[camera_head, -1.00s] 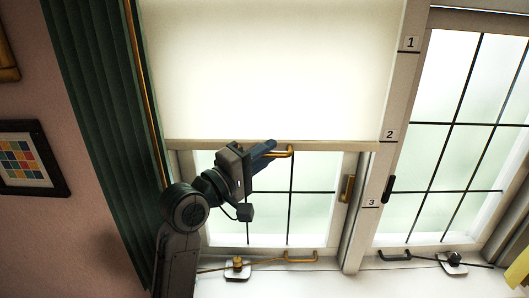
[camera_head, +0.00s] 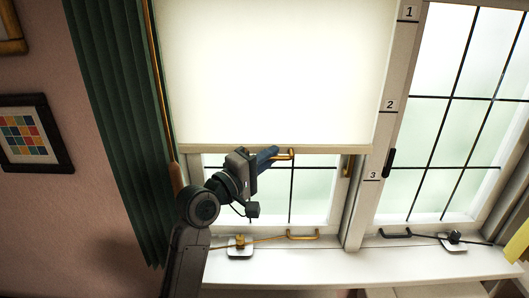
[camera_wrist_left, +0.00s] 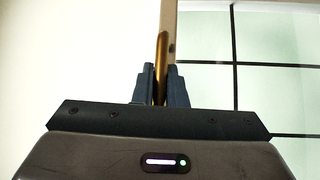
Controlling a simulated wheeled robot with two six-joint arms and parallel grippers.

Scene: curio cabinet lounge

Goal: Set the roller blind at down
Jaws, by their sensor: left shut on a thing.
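The cream roller blind (camera_head: 275,75) covers the upper part of the left window in the head view. Its bottom bar (camera_head: 330,149) hangs between the marks 2 (camera_head: 390,104) and 3 (camera_head: 373,175) on the frame post. A brass pull handle sits under the bar. My left gripper (camera_head: 272,157) is shut on this handle (camera_head: 291,154). In the left wrist view the brass handle (camera_wrist_left: 161,55) stands between the two fingers (camera_wrist_left: 160,88), with the blind (camera_wrist_left: 75,60) to the left. My right gripper is not in view.
A dark green curtain (camera_head: 115,120) hangs left of the window. The sill (camera_head: 350,262) below carries stay fittings (camera_head: 240,248) and a brass handle (camera_head: 302,235). A right window (camera_head: 460,110) has a dark latch (camera_head: 388,163). A framed picture (camera_head: 30,135) hangs at left.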

